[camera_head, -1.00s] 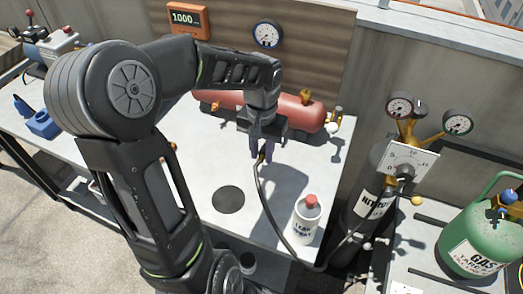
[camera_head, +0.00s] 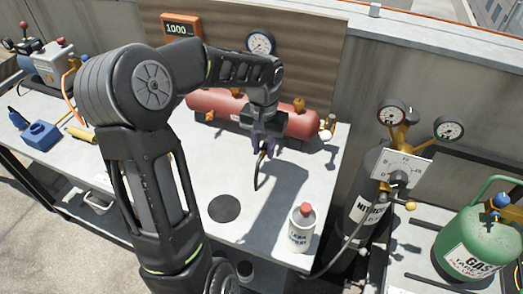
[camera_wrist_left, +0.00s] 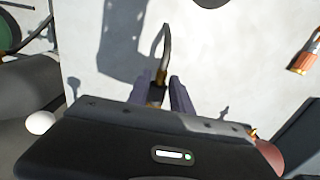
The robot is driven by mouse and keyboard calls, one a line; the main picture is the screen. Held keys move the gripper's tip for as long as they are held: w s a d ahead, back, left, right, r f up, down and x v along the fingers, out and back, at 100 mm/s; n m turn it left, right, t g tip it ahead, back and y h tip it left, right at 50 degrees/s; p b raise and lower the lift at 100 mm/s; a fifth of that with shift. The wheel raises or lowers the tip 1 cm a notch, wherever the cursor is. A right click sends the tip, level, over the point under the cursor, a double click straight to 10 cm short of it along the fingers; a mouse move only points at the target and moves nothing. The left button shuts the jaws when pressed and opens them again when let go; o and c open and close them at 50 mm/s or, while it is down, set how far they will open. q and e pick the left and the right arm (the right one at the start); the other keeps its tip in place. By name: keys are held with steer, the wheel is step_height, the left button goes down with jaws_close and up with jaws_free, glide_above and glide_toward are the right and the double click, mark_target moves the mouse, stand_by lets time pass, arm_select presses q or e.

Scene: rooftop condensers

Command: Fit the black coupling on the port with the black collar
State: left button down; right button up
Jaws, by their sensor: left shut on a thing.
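My left gripper (camera_head: 266,146) is above the workbench, in front of the red tank (camera_head: 217,104). In the left wrist view its two purple-grey fingers (camera_wrist_left: 164,95) are shut on the coupling (camera_wrist_left: 157,92), a small dark and brass piece mostly hidden between them. A short dark hose (camera_head: 258,172) hangs from it. The tank carries brass fittings, one on its top right (camera_head: 299,104) and a valve at its right end (camera_head: 327,130). I cannot tell which port has the black collar; part of the tank is behind my gripper. My right gripper is not in view.
A black disc (camera_head: 224,208) lies on the bench. A nitrogen cylinder (camera_head: 362,205) with gauges and a green gas cylinder (camera_head: 476,235) stand right. The bench between disc and tank is clear.

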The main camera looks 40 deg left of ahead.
arm_select(q)
steer(key=shift+w+a+p, duration=0.2)
steer(key=shift+w, duration=0.45)
steer(key=shift+w+a+p, duration=0.15)
steer(key=shift+w+a, duration=0.05)
steer(key=shift+w, duration=0.45)
stand_by(1.8)
steer(key=c, duration=1.1)
jaws_free()
steer(key=shift+o, duration=0.2)
steer(key=shift+s, duration=0.1)
steer(key=shift+s+d+b, duration=0.2)
steer(key=shift+s, duration=0.4)
steer(key=shift+s+d+b, duration=0.15)
steer(key=shift+s+b, duration=0.05)
steer(key=shift+s, duration=0.35)
steer(key=shift+s+d+b, duration=0.1)
steer(key=shift+s+d, duration=0.15)
steer(key=shift+s, duration=0.55)
steer(key=shift+s+d+b, duration=0.15)
steer(key=shift+s+d, duration=0.1)
steer(key=shift+s, duration=0.55)
steer(key=shift+s+d+b, duration=0.1)
steer(key=shift+s+d, duration=0.15)
steer(key=shift+s, duration=0.55)
